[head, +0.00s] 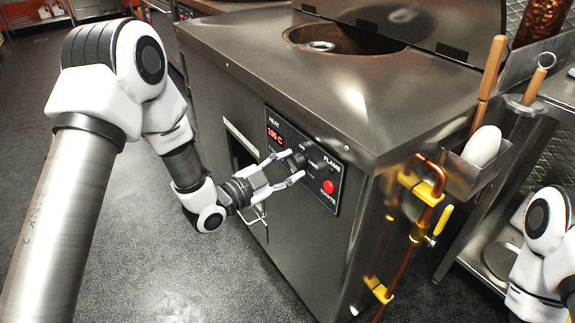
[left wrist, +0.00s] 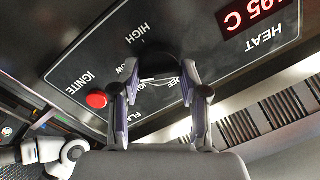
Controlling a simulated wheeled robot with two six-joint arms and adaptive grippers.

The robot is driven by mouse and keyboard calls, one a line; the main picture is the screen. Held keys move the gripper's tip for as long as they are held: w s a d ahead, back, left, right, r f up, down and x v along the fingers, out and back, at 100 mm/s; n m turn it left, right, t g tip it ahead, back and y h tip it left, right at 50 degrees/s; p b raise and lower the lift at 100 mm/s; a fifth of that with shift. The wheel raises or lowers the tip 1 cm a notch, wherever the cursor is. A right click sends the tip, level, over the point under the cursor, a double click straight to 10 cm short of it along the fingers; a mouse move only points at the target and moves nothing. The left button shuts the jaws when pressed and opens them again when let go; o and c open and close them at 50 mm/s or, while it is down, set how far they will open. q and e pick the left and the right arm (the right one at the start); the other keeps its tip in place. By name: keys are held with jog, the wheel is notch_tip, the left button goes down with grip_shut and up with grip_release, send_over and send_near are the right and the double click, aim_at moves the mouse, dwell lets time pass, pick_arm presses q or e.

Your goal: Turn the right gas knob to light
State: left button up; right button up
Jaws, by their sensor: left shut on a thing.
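The control panel (head: 331,184) on the front of the steel tandoor carries a red HEAT display (head: 274,135) and a red IGNITE button (head: 328,187). My left gripper (head: 294,169) reaches the panel from the left, between the display and the button. It is shut on a black gas knob (left wrist: 157,64), which sits between its two fingertips in the left wrist view. HIGH and LOW labels show near the knob; other lettering is partly hidden by the fingers. I cannot read which mark the knob points at. My right gripper is not in view.
Copper pipes with yellow fittings (head: 438,190) stand right of the panel. A metal holder (head: 474,172) with a white pad and wooden handle hangs at the tandoor's corner. My right arm is at the lower right. Open floor (head: 225,275) lies in front.

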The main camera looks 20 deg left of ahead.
pick_arm(q)
jog(key=n+p, duration=0.3)
jog(key=n, duration=0.2)
jog(key=shift+r+g, duration=0.1)
jog(key=shift+g, duration=0.2)
jog(key=n+p, duration=0.3)
jog(key=n, duration=0.2)
jog(key=shift+g, duration=0.3)
jog(key=o, duration=1.1)
jog(key=f+v, duration=0.1)
jog(key=v, duration=1.1)
jog(key=shift+r, duration=0.4)
